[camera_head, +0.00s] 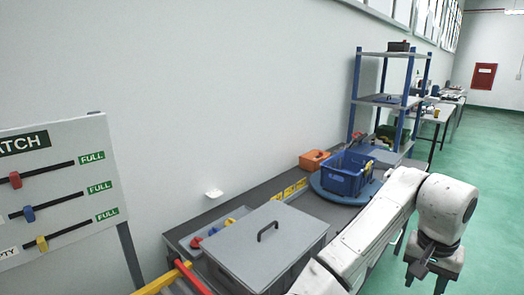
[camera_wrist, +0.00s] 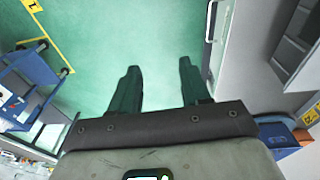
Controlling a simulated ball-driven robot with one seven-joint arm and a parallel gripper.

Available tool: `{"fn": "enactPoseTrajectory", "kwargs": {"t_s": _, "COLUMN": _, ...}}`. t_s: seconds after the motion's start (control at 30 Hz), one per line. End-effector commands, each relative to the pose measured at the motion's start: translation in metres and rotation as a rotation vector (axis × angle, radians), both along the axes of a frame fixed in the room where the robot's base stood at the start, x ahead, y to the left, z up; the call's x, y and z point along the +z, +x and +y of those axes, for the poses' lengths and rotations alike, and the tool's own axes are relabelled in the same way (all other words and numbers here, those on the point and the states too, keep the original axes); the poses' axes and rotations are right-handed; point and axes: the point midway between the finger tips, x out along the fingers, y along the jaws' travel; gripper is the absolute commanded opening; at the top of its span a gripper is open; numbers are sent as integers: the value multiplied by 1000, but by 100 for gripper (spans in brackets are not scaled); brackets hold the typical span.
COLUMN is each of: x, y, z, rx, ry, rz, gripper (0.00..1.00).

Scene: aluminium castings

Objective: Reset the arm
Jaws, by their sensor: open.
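My white arm reaches in from the bottom right in the head view and bends downward at its end. My gripper (camera_head: 428,277) hangs to the right of the workbench, over the green floor. In the wrist view my gripper (camera_wrist: 158,85) has its two dark fingers spread apart. Nothing is between the fingers; only the green floor (camera_wrist: 150,40) shows there.
A grey lidded box (camera_head: 259,243) stands on the workbench. Behind it are a blue crate (camera_head: 343,181) on a round blue base and an orange box (camera_head: 314,160). A blue-post shelf (camera_head: 355,85) stands farther back. A slider board (camera_head: 60,190) is at left. Green floor (camera_head: 480,200) lies open at right.

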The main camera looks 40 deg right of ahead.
Motion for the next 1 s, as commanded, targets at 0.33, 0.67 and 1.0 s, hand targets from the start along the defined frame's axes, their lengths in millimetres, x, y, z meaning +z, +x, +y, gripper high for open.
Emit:
{"fn": "enactPoseTrajectory", "kwargs": {"t_s": 0.33, "x": -3, "y": 5, "z": -22, "rx": 136, "ry": -208, "rz": 69, "gripper": 46}}
{"fn": "enactPoseTrajectory", "kwargs": {"t_s": 0.67, "x": -36, "y": 47, "z": -10, "rx": 519, "ry": -424, "rz": 125, "gripper": 46}}
{"fn": "enactPoseTrajectory", "kwargs": {"t_s": 1.0, "x": -136, "y": 72, "z": 92, "rx": 1006, "ry": -349, "rz": 98, "gripper": 46}}
